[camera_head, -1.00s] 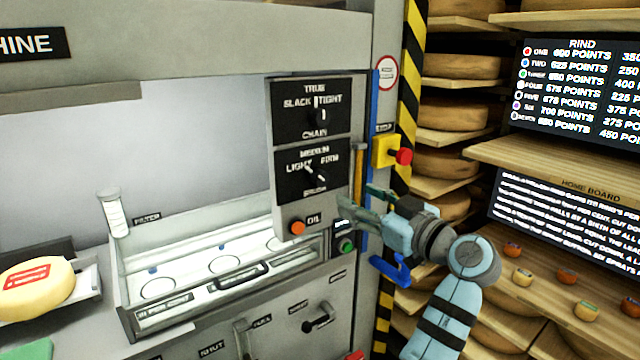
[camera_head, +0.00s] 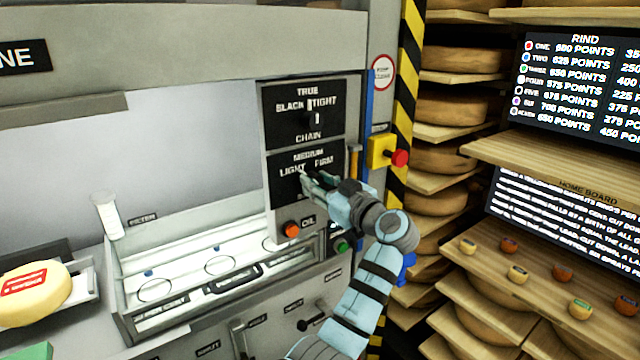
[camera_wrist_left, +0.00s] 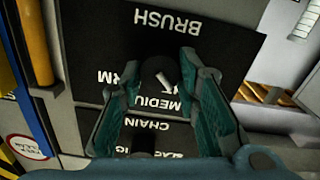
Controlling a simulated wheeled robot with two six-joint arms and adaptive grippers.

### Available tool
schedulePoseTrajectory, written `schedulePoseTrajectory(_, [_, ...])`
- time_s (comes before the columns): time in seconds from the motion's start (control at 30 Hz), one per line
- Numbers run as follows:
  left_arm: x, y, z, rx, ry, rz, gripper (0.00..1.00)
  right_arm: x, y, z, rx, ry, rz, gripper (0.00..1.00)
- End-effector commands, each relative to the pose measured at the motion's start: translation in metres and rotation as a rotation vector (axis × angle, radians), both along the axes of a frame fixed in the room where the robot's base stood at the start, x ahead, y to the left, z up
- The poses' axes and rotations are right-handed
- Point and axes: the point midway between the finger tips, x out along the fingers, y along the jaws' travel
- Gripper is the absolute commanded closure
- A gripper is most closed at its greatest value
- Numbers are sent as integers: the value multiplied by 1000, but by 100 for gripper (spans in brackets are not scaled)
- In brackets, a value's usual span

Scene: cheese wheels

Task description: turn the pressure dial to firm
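The pressure dial's black panel (camera_head: 281,190), lettered LIGHT, MEDIUM, FIRM and BRUSH, is on the grey machine front. My left gripper (camera_head: 308,181) is in front of it and hides most of the knob in the head view. In the left wrist view the panel is upside down. There the dark knob (camera_wrist_left: 154,69) with its white pointer shows between the two teal fingers of my left gripper (camera_wrist_left: 160,75), which stand apart. The pointer is towards MEDIUM, tilted away from FIRM. Contact with the knob cannot be told. My right gripper is out of view.
The chain dial panel (camera_head: 304,112) is just above. An orange button (camera_head: 292,230) marked OIL and a green button (camera_head: 342,246) are below. A red knob on a yellow box (camera_head: 381,152) is to the right. An open tray (camera_head: 180,319) is lower left.

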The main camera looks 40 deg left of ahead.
Motion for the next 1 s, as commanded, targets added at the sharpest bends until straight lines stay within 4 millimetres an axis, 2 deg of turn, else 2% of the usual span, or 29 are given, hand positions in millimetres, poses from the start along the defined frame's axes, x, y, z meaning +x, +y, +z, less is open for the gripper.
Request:
schedulePoseTrajectory(0.03, [0,0,-1,-1,1,2,90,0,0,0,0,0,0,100])
schedulePoseTrajectory(0.1, [0,0,-1,-1,1,1,98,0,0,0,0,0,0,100])
schedulePoseTrajectory(0.47, [1,-2,-1,14,54,-1,98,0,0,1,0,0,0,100])
schedulePoseTrajectory(0.67, [1,-2,-1,46,165,-1,98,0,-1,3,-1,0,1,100])
schedulePoseTrajectory(1.0, [2,-2,0,133,456,-2,98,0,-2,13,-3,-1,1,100])
